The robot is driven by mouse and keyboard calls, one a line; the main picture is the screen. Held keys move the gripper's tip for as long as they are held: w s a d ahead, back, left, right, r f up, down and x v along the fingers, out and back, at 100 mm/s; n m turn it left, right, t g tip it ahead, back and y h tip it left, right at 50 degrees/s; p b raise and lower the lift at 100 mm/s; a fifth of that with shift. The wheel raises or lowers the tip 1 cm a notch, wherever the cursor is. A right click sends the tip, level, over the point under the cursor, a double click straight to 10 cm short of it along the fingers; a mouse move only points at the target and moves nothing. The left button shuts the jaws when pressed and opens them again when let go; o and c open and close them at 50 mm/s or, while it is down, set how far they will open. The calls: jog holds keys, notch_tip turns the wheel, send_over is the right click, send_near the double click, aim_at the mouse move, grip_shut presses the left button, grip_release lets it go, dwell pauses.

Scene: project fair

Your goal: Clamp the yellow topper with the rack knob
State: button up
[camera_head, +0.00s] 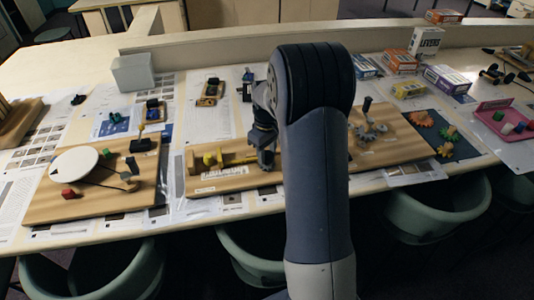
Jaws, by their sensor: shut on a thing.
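The yellow topper (212,158) sits at the left part of the middle wooden board (215,183), beside a wooden end block (193,163). A pale rack bar (240,158) runs from near the topper toward the right. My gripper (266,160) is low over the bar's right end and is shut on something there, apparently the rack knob. The knob itself is hidden by the gripper and my arm. I cannot tell whether the bar touches the topper.
A board with a white disc (74,164) stands on the left. A gear board (385,135) is right of my arm, partly hidden by it. Small boxes (400,60) stand behind. A grey bin (132,73) is at the back left. Green chairs (440,207) line the front edge.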

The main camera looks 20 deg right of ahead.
aim_at(267, 154)
jog(key=n, duration=0.4)
jog(key=shift+n+b, duration=0.3)
jog(key=shift+b, duration=0.05)
jog(key=n, duration=0.4)
jog(key=shift+n, duration=0.3)
jog(key=n, duration=0.4)
jog(key=shift+b, duration=0.4)
jog(key=shift+n, duration=2.5)
jog(key=o, duration=1)
jog(key=shift+r, duration=0.1)
notch_tip(267, 154, up, 11)
jog(key=shift+f+b, duration=0.15)
jog(key=shift+b, duration=0.4)
